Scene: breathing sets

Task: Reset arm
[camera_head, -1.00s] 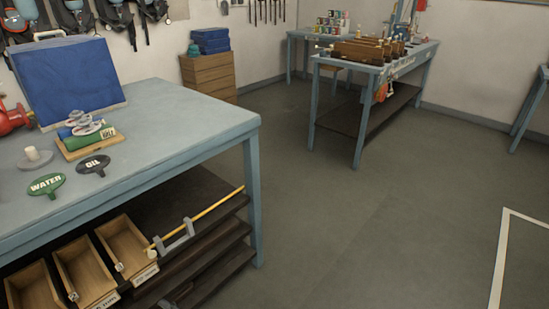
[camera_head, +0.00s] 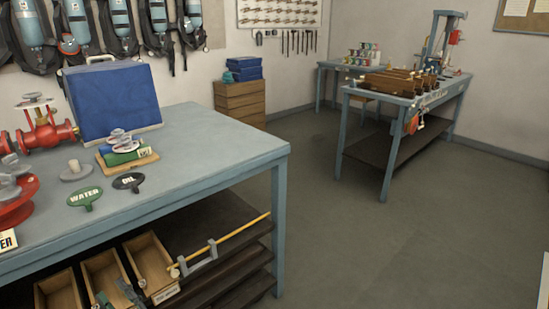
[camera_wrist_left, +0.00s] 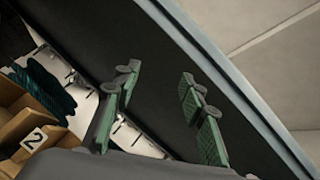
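My left gripper (camera_head: 128,293) shows only as a small grey-green tip at the bottom of the head view, in front of the wooden bins under the blue table. In the left wrist view my left gripper (camera_wrist_left: 158,80) has its green-padded fingers spread apart, with nothing between them. A dark surface lies behind the fingers. My right gripper is in neither view.
The blue table (camera_head: 215,150) holds red valves (camera_head: 45,130), a blue case (camera_head: 112,100) and green WATER (camera_head: 85,197) and black OIL tags (camera_head: 128,181). Wooden bins (camera_head: 150,262) and a yellow rod (camera_head: 235,235) sit below.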

